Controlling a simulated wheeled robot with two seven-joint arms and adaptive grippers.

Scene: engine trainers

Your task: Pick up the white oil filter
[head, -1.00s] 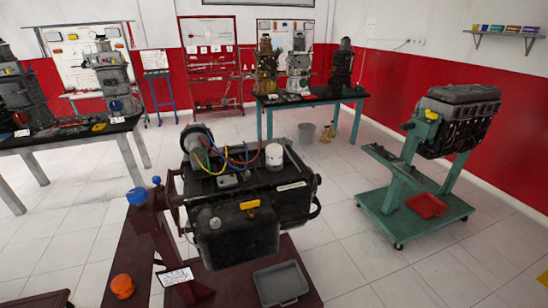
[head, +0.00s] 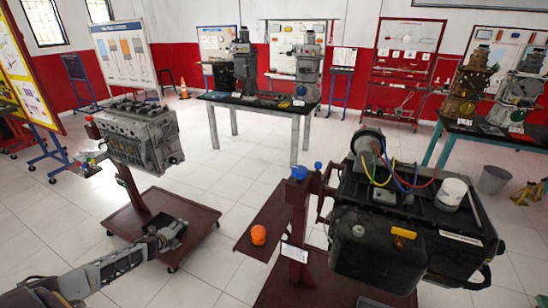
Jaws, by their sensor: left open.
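The white oil filter (head: 451,193) stands upright on top of the black engine (head: 380,245) at the right of the head view. Its whole near side shows and nothing touches it but the engine top. My left gripper (head: 172,235) is at the end of my arm, which comes in from the lower left. It is open and appears empty, well to the left of the filter, and in the picture it overlaps the cart under the grey engine. The dark fingertips are small and hard to separate from the cart. My right gripper is not in view.
A grey engine (head: 140,135) sits on a dark red wheeled cart (head: 195,215) at left. Tables with engines stand behind. White floor (head: 225,265) is clear between the two stands.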

